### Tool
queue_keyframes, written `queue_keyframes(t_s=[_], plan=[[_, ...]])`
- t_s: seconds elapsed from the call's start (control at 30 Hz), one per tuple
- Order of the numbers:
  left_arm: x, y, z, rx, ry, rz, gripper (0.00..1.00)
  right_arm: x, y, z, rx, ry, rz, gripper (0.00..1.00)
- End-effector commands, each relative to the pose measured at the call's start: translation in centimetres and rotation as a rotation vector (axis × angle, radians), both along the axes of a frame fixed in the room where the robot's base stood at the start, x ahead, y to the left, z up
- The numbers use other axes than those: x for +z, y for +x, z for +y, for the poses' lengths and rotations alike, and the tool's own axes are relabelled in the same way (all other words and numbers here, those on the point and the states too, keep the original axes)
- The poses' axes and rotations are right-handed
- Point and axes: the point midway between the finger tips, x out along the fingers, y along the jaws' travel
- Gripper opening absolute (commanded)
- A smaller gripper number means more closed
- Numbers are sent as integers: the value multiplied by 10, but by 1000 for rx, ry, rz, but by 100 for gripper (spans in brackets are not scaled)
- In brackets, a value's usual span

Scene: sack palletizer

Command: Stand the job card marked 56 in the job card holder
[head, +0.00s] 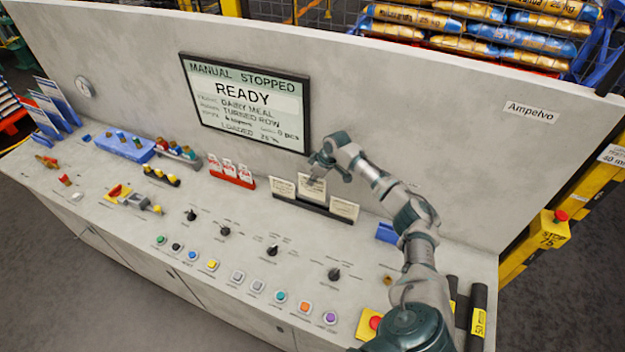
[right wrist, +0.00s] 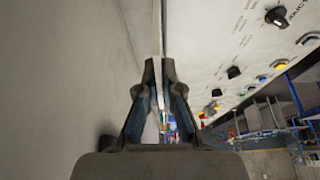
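The job card holder (head: 313,207) is a long dark rack on the console below the screen. A cream card stands at its left end (head: 282,187) and another at its right end (head: 345,208). A third cream card (head: 312,190) is upright at the middle of the holder, under my right gripper (head: 316,177). In the right wrist view, the fingers of my right gripper (right wrist: 158,75) are closed on this thin card (right wrist: 158,45), seen edge-on. I cannot read the card numbers or tell whether its lower edge is seated. My left gripper is not in view.
A red rack with white tags (head: 232,176) stands left of the holder. The screen (head: 247,100) and back panel (head: 400,120) rise close behind. Knobs (head: 272,251) and coloured buttons (head: 280,296) lie in front. A blue box (head: 387,232) is at right.

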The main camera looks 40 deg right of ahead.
Motion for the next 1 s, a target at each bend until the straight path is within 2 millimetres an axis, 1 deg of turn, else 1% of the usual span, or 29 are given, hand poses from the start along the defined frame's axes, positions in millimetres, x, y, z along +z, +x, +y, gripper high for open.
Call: queue_keyframes(t_s=[0.27,0.37,0.43,0.47,0.57,0.6,0.67,0.8,0.9,1.0], plan=[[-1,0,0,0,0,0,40,-1,0,1,0,0,1,0],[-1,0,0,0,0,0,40,-1,-1,9,-2,1,0,0],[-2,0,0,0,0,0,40,0,-2,21,-9,0,0,0],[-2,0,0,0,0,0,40,1,-2,28,-13,-1,0,0],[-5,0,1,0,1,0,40,2,-7,59,-38,0,0,0],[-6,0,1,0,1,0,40,3,-9,74,-52,0,-2,0],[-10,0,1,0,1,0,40,2,-14,96,-77,0,-1,0],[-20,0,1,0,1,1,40,-4,-30,146,-145,-1,-2,0],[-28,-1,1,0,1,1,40,-10,-44,177,-197,0,-2,0],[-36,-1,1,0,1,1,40,-16,-58,202,-249,0,-2,0]])
